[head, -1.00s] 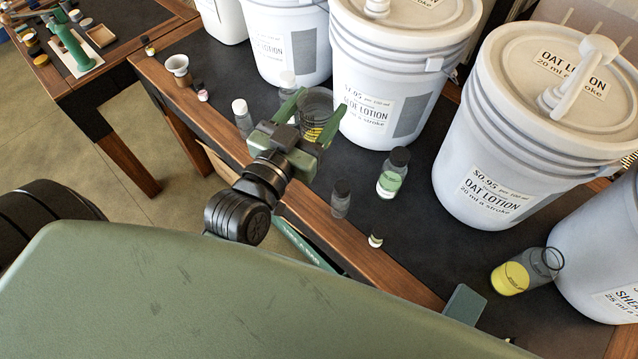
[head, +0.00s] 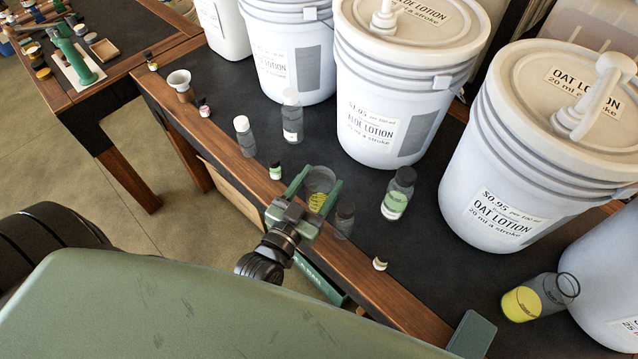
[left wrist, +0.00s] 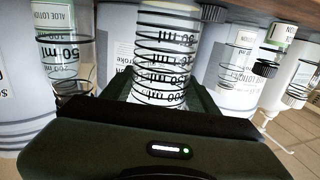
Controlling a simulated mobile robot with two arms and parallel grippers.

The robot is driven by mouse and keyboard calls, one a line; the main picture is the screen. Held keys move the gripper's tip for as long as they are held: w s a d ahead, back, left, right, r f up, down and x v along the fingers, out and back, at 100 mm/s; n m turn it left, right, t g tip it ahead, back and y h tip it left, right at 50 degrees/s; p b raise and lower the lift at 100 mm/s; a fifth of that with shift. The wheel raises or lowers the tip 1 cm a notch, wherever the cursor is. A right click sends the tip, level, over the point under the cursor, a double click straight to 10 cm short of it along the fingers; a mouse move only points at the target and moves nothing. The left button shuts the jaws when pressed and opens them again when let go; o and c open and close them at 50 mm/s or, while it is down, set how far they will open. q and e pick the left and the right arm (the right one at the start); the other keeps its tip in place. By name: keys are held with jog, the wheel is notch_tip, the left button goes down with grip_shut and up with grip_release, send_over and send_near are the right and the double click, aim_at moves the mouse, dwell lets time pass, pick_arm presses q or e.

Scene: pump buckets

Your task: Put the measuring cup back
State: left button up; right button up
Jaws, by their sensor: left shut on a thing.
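The measuring cup (head: 321,181) is a clear cylinder with dark rings and a yellow patch. My left gripper (head: 315,183) is shut on it, one finger on each side, near the table's front edge. In the left wrist view the cup (left wrist: 165,50) stands between the fingers, its printed marks upside down. Whether its base touches the table cannot be told. A similar clear cup with yellow in it (head: 522,303) is at the right by a bucket.
A dark-capped bottle (head: 345,218) is close right of the held cup, with a green-labelled bottle (head: 398,194) beyond. White-capped bottles (head: 243,135) (head: 292,118) stand to the left. Large buckets, including aloe (head: 385,100) and oat (head: 520,170), line the back. A small jar (head: 380,263) sits near the front edge.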

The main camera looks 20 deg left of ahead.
pick_arm(q)
jog(key=shift+f, duration=0.4)
jog(key=o, duration=1.2)
pick_arm(e)
jog(key=shift+w, duration=0.5)
